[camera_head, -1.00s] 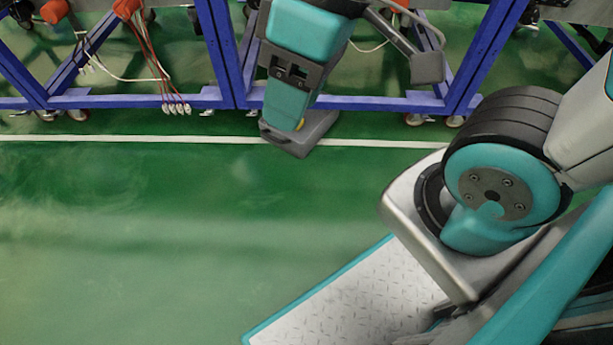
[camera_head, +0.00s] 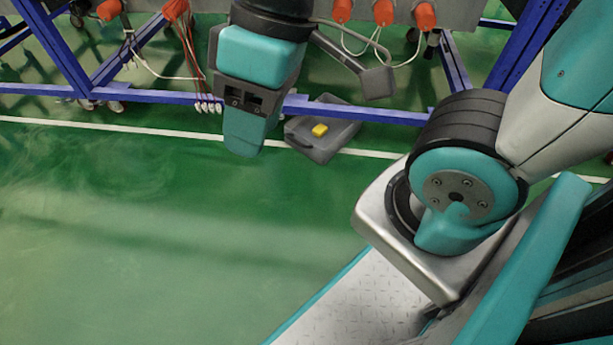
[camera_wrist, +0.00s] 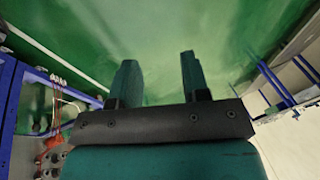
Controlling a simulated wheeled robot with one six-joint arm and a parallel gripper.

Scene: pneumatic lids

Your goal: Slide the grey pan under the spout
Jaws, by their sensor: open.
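The pan does not show in the wrist view.
A blue frame (camera_head: 380,115) on castors stands behind, its low rail passing over the pan's back part. Orange fittings (camera_head: 383,12) with white cables hang from the panel above. A white line (camera_head: 130,130) crosses the floor. The green floor in front and left is open.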

